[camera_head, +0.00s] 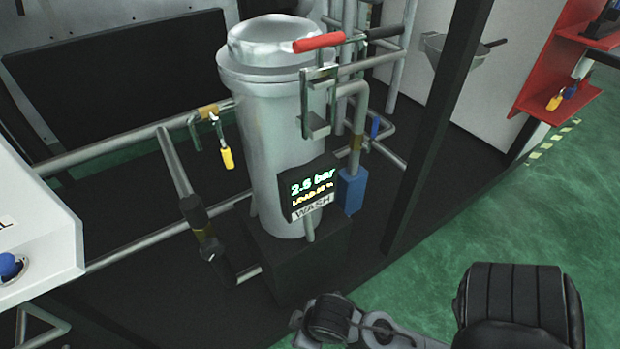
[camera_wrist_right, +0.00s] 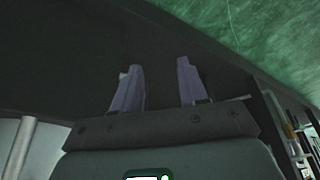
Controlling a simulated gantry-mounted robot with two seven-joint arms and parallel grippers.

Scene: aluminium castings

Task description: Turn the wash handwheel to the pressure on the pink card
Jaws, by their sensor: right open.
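A silver wash canister (camera_head: 275,130) stands upright on a dark block. A black display labelled WASH (camera_head: 312,190) at its lower front reads 2.5 bar in green; the small yellow line under it is hard to read. I cannot make out the wash handwheel or a pink card in either view. My right gripper (camera_wrist_right: 155,70) is open and empty in the right wrist view, its two fingers apart against a dark surface. In the head view my right arm comes in at the bottom right, and its fingers cannot be made out. My left gripper is not in view.
A red lever (camera_head: 319,42) crosses the canister's top beside grey pipes. Yellow-tagged valves (camera_head: 226,157) and a blue block (camera_head: 351,190) sit on the pipework. A dark upright post (camera_head: 437,125) stands right of it. Green floor (camera_head: 535,205) lies open at right.

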